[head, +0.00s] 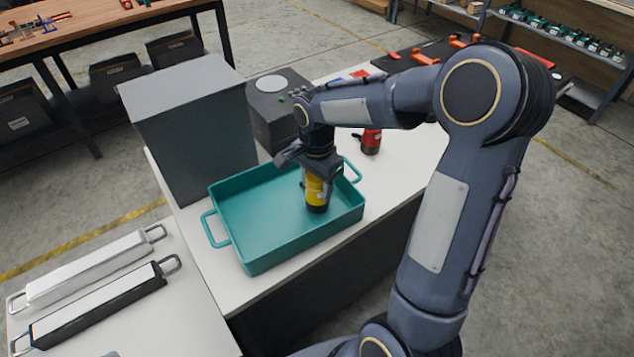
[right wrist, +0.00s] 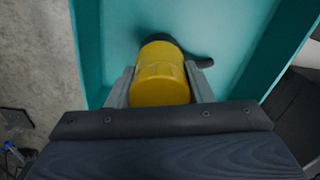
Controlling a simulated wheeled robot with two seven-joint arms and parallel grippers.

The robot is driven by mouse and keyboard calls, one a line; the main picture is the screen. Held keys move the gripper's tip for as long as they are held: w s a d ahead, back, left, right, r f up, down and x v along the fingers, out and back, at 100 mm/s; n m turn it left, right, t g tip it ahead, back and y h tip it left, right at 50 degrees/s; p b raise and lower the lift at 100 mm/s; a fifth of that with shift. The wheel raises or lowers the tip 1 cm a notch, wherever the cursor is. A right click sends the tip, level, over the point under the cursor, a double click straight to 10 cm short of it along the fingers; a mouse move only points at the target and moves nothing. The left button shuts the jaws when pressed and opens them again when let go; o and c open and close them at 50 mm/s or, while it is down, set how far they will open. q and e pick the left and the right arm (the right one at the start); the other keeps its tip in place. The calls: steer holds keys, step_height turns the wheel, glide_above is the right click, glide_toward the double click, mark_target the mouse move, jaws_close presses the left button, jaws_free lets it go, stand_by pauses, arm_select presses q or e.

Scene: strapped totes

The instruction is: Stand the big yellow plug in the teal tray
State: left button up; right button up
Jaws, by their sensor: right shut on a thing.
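The big yellow plug (head: 316,189) is upright, with a dark lower end, at the right part of the teal tray (head: 240,250). My right gripper (head: 312,172) is above it and shut on its upper part. In the right wrist view the yellow plug (right wrist: 160,75) sits between the two grey fingers, with the teal tray floor (right wrist: 115,40) beyond it. I cannot tell for sure whether its lower end touches the tray floor. My left gripper is not in view.
A tall grey box (head: 195,125) and a dark device (head: 275,105) stand behind the tray on the white table. A red object (head: 371,141) stands behind the tray's right side. Two handled bars (head: 95,300) lie at the lower left. The tray's left half is empty.

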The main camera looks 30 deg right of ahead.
steer(key=shift+f, duration=0.2)
steer(key=o, duration=1.2)
steer(key=shift+c, duration=0.2)
steer(key=shift+r, duration=0.15)
